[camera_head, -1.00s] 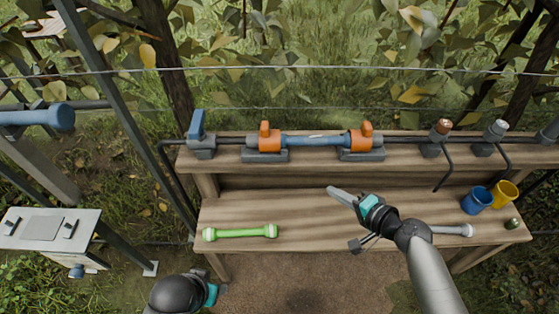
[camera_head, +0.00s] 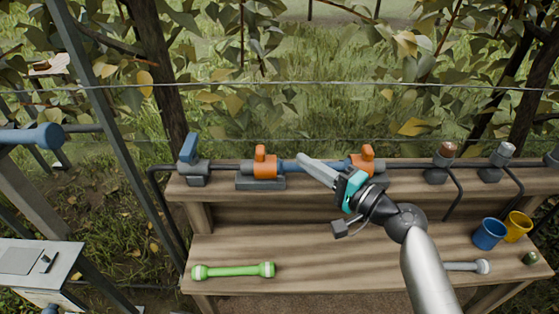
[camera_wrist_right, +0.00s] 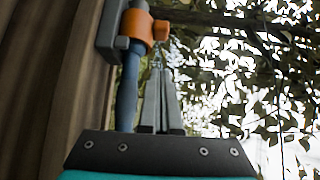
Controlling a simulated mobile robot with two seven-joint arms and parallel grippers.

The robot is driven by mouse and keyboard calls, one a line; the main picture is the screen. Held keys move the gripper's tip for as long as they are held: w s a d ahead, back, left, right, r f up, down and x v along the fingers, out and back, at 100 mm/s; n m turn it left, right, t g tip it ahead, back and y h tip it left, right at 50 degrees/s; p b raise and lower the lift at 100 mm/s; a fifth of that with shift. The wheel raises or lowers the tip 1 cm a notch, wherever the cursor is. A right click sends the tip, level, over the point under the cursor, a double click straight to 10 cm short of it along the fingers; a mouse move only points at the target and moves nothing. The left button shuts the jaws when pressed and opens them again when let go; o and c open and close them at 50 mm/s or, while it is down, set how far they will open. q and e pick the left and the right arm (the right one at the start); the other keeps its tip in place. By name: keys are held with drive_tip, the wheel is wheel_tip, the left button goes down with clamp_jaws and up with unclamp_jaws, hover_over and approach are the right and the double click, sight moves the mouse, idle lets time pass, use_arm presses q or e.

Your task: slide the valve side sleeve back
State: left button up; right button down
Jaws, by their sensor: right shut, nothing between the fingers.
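The valve (camera_head: 194,160) with its blue lever stands at the left end of the pipe line on the upper shelf. Beside it is the valve-side orange sleeve (camera_head: 265,166), with a knob on top, above a grey block. A blue pipe (camera_head: 290,166) runs right from it to a second orange sleeve (camera_head: 367,160). My right gripper (camera_head: 301,158) is shut and empty, its fingertips over the blue pipe, right of the valve-side sleeve. In the wrist view, its fingers (camera_wrist_right: 160,95) point toward an orange sleeve (camera_wrist_right: 138,25), beside the blue pipe; contact cannot be told. My left gripper is out of view.
A green-ended bar (camera_head: 234,271) and a grey bar (camera_head: 467,266) lie on the lower shelf. Two capped fittings (camera_head: 437,165) (camera_head: 495,163) stand right of the sleeves. Wires cross behind; the lower shelf's middle is clear.

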sight(256, 158)
drive_tip(key=a, duration=0.1)
drive_tip(key=w+a, duration=0.1)
drive_tip(key=a, duration=0.3)
drive_tip(key=shift+w, duration=0.4)
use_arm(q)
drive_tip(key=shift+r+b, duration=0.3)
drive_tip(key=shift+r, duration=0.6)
use_arm(e)
drive_tip(key=shift+a, duration=0.45)
drive_tip(key=shift+a, duration=0.15)
drive_tip(key=a+p, duration=0.1)
drive_tip(key=a, duration=0.2)
drive_tip(key=shift+a, duration=0.35)
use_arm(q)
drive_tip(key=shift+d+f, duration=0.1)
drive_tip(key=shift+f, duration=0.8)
use_arm(e)
drive_tip(key=shift+a, duration=0.2)
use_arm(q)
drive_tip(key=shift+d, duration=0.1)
